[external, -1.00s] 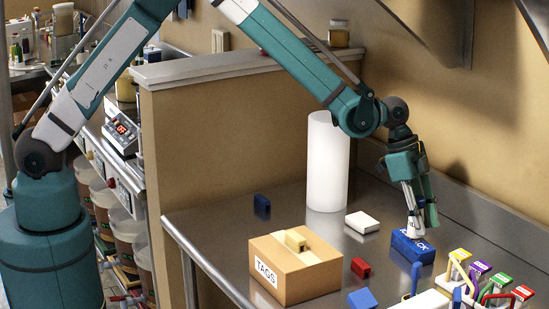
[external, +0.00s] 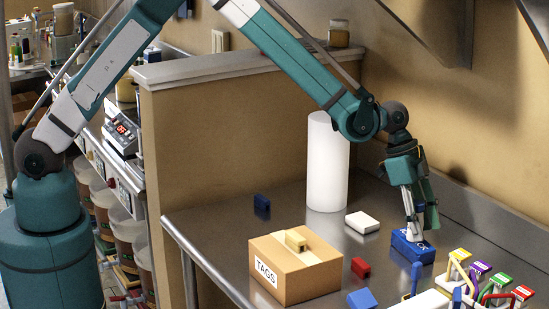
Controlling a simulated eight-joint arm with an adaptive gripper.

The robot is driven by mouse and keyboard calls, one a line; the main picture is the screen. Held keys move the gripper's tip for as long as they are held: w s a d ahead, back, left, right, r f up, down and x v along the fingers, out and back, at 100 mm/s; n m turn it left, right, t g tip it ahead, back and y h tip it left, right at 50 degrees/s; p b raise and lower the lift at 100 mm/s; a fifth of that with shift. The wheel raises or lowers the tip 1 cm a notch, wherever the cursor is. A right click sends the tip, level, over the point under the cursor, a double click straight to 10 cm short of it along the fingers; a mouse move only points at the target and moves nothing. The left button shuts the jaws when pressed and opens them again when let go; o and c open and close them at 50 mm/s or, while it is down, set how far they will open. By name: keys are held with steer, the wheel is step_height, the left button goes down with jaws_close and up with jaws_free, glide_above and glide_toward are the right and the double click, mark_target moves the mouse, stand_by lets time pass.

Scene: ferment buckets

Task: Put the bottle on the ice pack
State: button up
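The blue ice pack (external: 411,251) lies on the steel table at the right, with white lettering on it. A small white bottle (external: 413,237) shows between the fingers of my gripper (external: 420,231), right over the top of the ice pack. My gripper points down and looks shut on the bottle. The fingers hide part of the bottle. The bottle's foot appears at the ice pack's top face, but I cannot tell for sure whether it touches.
A white block (external: 362,222) and a tall white cylinder (external: 327,165) stand left of the ice pack. A cardboard TAGS box (external: 293,272), a red block (external: 361,268) and a blue block (external: 362,299) are nearer. Coloured tagged items (external: 481,268) crowd the right front.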

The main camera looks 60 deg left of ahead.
mark_target(418, 202)
steer(key=shift+r, duration=0.1)
steer(key=shift+v, duration=3.8)
